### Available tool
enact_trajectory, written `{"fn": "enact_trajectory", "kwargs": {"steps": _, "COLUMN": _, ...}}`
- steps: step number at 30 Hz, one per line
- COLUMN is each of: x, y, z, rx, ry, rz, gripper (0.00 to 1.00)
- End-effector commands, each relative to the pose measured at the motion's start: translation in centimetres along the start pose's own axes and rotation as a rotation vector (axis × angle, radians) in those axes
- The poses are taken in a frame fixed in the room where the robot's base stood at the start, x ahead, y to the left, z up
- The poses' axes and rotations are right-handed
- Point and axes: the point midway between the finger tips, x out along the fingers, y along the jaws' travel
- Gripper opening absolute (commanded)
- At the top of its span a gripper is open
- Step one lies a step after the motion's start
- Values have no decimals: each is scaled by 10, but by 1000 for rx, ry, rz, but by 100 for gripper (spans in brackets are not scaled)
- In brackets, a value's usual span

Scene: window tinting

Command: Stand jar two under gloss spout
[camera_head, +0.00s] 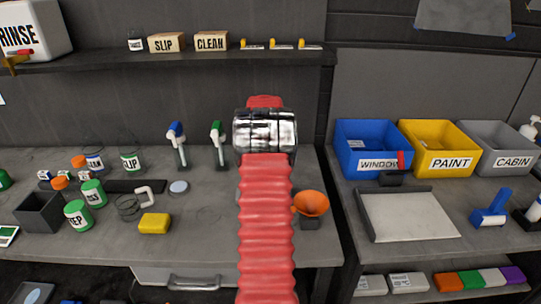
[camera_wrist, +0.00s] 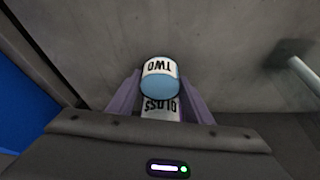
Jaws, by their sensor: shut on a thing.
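Jar two (camera_wrist: 160,83) shows in the wrist view, with a white band reading TWO upside down and a light blue round face. The purple fingers of my gripper (camera_wrist: 160,98) stand on either side of it and are shut on it. A white label reading GLOSS (camera_wrist: 160,106), also upside down, shows just below jar two in the picture and is partly covered by it. I cannot tell whether jar two touches the GLOSS piece. In the head view my red arm and shiny wrist hide the gripper, the jar and any gloss spout.
A blue-topped bottle (camera_head: 177,145) and a green-topped one (camera_head: 217,145) stand left of my arm. An orange funnel (camera_head: 312,204) is close on its right. Blue (camera_head: 371,135) and yellow (camera_head: 436,140) bins stand further right. A yellow sponge (camera_head: 155,223) lies on the left bench.

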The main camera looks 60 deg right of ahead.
Motion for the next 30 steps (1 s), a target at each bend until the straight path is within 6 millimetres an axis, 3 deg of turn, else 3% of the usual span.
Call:
{"fn": "enact_trajectory", "kwargs": {"steps": 8, "x": 2, "y": 0, "z": 1, "rx": -1, "ry": 0, "rz": 0, "gripper": 22}}
{"fn": "enact_trajectory", "kwargs": {"steps": 9, "x": 2, "y": 0, "z": 1, "rx": -1, "ry": 0, "rz": 0, "gripper": 48}}
{"fn": "enact_trajectory", "kwargs": {"steps": 16, "x": 2, "y": 0, "z": 1, "rx": -1, "ry": 0, "rz": 0, "gripper": 64}}
{"fn": "enact_trajectory", "kwargs": {"steps": 25, "x": 0, "y": -1, "z": 0, "rx": -1, "ry": 0, "rz": 0, "gripper": 64}}
{"fn": "enact_trajectory", "kwargs": {"steps": 30, "x": -11, "y": -1, "z": 0, "rx": -1, "ry": 0, "rz": 0, "gripper": 64}}
